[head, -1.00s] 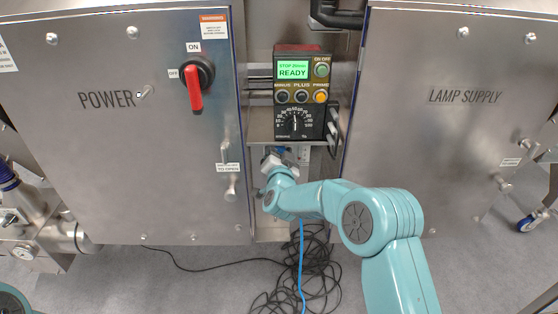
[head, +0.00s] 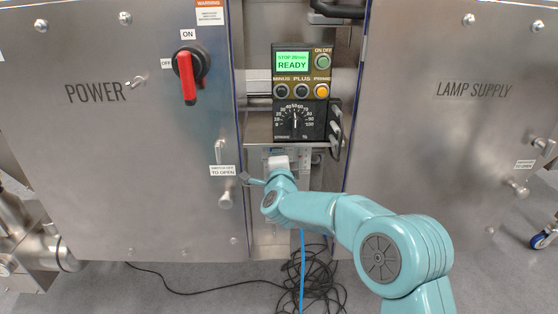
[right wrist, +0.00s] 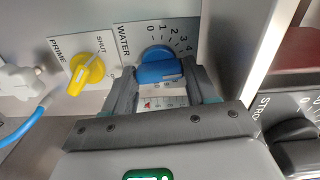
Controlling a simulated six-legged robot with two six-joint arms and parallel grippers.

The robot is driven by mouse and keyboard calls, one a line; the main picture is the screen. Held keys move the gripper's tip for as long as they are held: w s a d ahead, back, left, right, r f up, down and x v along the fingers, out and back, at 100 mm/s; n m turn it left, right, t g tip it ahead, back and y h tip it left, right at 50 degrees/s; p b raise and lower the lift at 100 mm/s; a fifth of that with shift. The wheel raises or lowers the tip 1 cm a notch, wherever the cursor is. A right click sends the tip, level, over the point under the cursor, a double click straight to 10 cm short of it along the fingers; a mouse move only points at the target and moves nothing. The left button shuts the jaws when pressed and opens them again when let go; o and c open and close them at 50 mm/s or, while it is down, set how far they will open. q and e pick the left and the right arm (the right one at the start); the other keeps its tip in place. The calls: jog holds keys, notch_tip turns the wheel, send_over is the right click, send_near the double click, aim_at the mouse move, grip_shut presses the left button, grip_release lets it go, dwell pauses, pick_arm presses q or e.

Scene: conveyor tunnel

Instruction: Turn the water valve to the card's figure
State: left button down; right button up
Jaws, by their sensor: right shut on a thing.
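The blue water valve knob (right wrist: 158,71) is on a grey panel marked WATER, with a dial scale (right wrist: 168,35) of figures from 0 up to at least 4. My right gripper (right wrist: 161,80) is shut on the blue knob, one finger on each side. The knob's grip bar lies nearly level in the right wrist view; the figure it points to is unclear. A white printed card or label (right wrist: 160,101) shows between my fingers, partly hidden and too small to read. In the head view my right gripper (head: 277,170) reaches under the control box. My left gripper is out of view.
A yellow PRIME knob (right wrist: 86,75) sits left of the blue knob, near a white fitting with a blue hose (right wrist: 30,126). A black dial (right wrist: 292,133) is at right. The control box (head: 301,78) reads READY. POWER (head: 150,215) and LAMP SUPPLY (head: 420,190) cabinets flank the gap.

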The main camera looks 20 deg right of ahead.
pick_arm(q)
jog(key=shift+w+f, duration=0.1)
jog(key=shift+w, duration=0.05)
pick_arm(e)
jog(key=shift+d+r+m, duration=0.1)
jog(key=shift+r+m, duration=0.1)
jog(key=shift+m, duration=0.4)
jog(key=o, duration=1)
jog(key=shift+w+f, duration=0.1)
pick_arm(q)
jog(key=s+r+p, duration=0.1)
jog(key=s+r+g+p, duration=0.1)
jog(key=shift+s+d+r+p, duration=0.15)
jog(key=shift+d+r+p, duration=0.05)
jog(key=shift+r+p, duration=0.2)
pick_arm(e)
jog(key=v, duration=1.6)
jog(key=shift+s, duration=0.2)
